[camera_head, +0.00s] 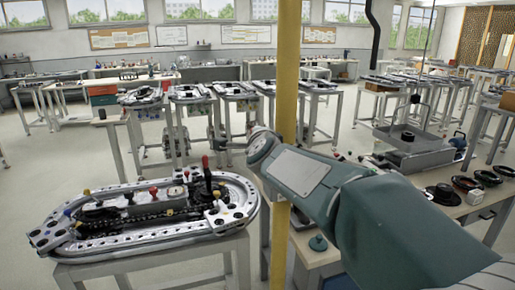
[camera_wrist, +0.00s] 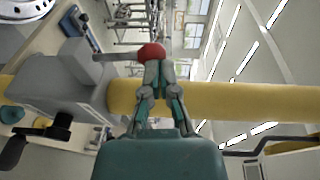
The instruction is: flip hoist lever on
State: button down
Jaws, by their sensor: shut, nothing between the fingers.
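In the wrist view a grey control box (camera_wrist: 62,88) is mounted on a yellow post (camera_wrist: 240,101). A thin grey lever (camera_wrist: 110,56) reaches from the box and seems to end in a red ball knob (camera_wrist: 151,52). My gripper (camera_wrist: 158,72) is shut and empty, its fingertips at the lower edge of the knob in the picture. I cannot tell whether they touch it. In the head view my green arm crosses in front of the yellow post (camera_head: 288,70). I cannot make out the box or lever there.
An oval ring track (camera_head: 75,240) with red, yellow and black knobs stands on a table at left. A bench (camera_head: 470,208) with dark round parts is at right. More worktables (camera_head: 190,95) stand behind. Open floor (camera_head: 40,165) lies at left.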

jog(key=shift+w+a+r, duration=0.1)
jog(key=shift+w+a, duration=0.5)
jog(key=shift+a, duration=0.05)
jog(key=shift+w+r, duration=0.1)
jog(key=shift+w, duration=0.15)
jog(key=shift+w+d, duration=0.3)
jog(key=shift+w, duration=0.25)
jog(key=shift+w+a, duration=0.1)
jog(key=shift+w, duration=0.1)
jog(key=shift+w+a, duration=0.1)
jog(key=shift+a, duration=0.25)
jog(key=shift+d, duration=0.1)
